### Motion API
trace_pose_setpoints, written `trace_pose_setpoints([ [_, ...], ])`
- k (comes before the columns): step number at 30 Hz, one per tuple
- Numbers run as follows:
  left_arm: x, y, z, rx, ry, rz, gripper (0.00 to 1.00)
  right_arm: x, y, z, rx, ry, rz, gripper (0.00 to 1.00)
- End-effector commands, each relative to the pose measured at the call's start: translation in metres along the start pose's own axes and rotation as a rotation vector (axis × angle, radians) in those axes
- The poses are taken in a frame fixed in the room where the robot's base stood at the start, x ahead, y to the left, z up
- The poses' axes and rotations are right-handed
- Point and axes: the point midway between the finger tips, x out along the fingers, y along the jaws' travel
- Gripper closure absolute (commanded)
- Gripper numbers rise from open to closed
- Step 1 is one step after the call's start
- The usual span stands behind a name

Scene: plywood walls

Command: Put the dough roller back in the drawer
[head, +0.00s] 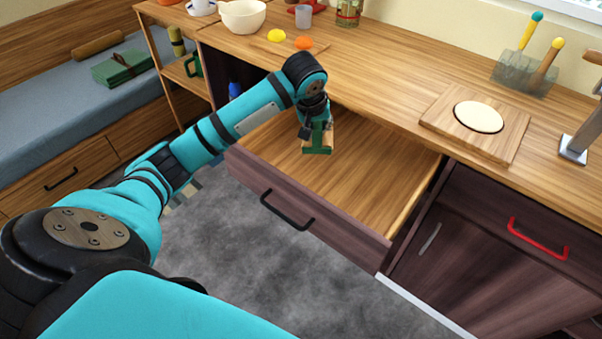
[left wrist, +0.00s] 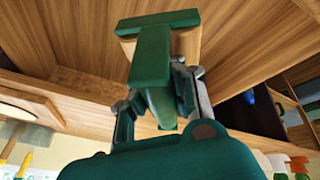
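The dough roller (head: 317,149) has green parts and a pale wooden part. My left gripper (head: 316,119) is shut on it and holds it over the open drawer (head: 365,183). In the left wrist view, the green T-shaped dough roller (left wrist: 158,50) stands out from between the fingers of my left gripper (left wrist: 160,100), with wood showing behind the green bar. The drawer is pulled out, with a black handle on its dark front, and its visible floor is bare. I cannot tell whether the roller touches the drawer floor. My right gripper is not in view.
The counter (head: 385,85) runs behind the drawer. A board with a pale dough disc (head: 479,117) lies on it at right. A white bowl (head: 242,15), a grey cup (head: 304,16) and a yellow and an orange item stand at the back. A red-handled cabinet (head: 537,238) is right of the drawer.

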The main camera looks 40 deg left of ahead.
Motion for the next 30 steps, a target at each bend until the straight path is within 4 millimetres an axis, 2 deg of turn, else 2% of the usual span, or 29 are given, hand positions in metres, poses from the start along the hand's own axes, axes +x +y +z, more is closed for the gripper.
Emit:
trace_pose_setpoints([
  [1, 0.024, -0.011, -0.006, -0.050, 0.012, -0.024, 1.00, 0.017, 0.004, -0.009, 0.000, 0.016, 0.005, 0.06],
  [3, 0.039, -0.022, -0.015, -0.101, 0.026, -0.050, 1.00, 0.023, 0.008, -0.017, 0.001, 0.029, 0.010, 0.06],
  [8, 0.059, -0.037, -0.023, -0.158, 0.040, -0.083, 1.00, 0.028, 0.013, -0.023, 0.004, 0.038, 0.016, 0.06],
  [13, 0.085, -0.044, -0.013, -0.163, 0.040, -0.087, 1.00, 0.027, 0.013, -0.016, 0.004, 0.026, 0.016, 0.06],
  [20, 0.107, -0.048, -0.004, -0.162, 0.041, -0.086, 1.00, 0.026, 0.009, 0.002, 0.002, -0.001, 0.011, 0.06],
  [25, 0.133, -0.053, 0.006, -0.161, 0.041, -0.086, 1.00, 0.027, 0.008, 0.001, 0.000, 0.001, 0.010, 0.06],
  [30, 0.144, -0.056, 0.011, -0.160, 0.042, -0.084, 1.00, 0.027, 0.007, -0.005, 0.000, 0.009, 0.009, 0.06],
])
